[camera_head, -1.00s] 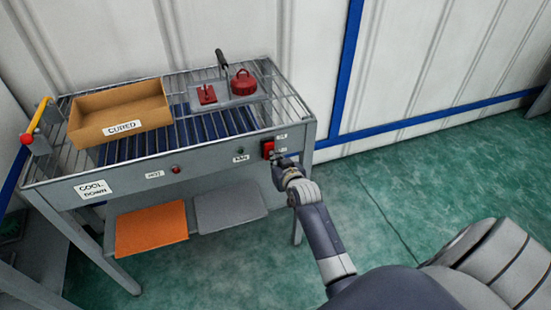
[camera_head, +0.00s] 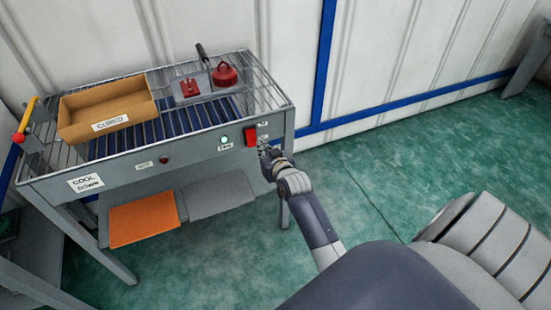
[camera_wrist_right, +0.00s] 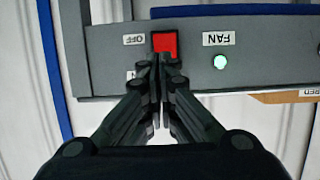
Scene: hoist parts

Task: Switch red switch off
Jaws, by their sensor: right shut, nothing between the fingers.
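The red switch (camera_head: 250,136) is on the front face of the metal table at its right end. In the right wrist view, which is upside down, the red switch (camera_wrist_right: 164,42) is beside an OFF label (camera_wrist_right: 134,39); another label is partly hidden by my fingers. My right gripper (camera_head: 264,150) is shut and empty, just right of and below the switch in the head view. In the wrist view its fingertips (camera_wrist_right: 159,60) overlap the switch's edge; I cannot tell whether they touch. The FAN lamp (camera_wrist_right: 220,62) glows green. My left gripper is not in view.
The table (camera_head: 208,154) carries a brown CURED box (camera_head: 85,125) and red parts (camera_head: 225,74) on a grey plate. A yellow handle (camera_head: 27,114) stands at its left end. Orange and grey panels lie below. The green floor (camera_head: 400,160) to the right is clear.

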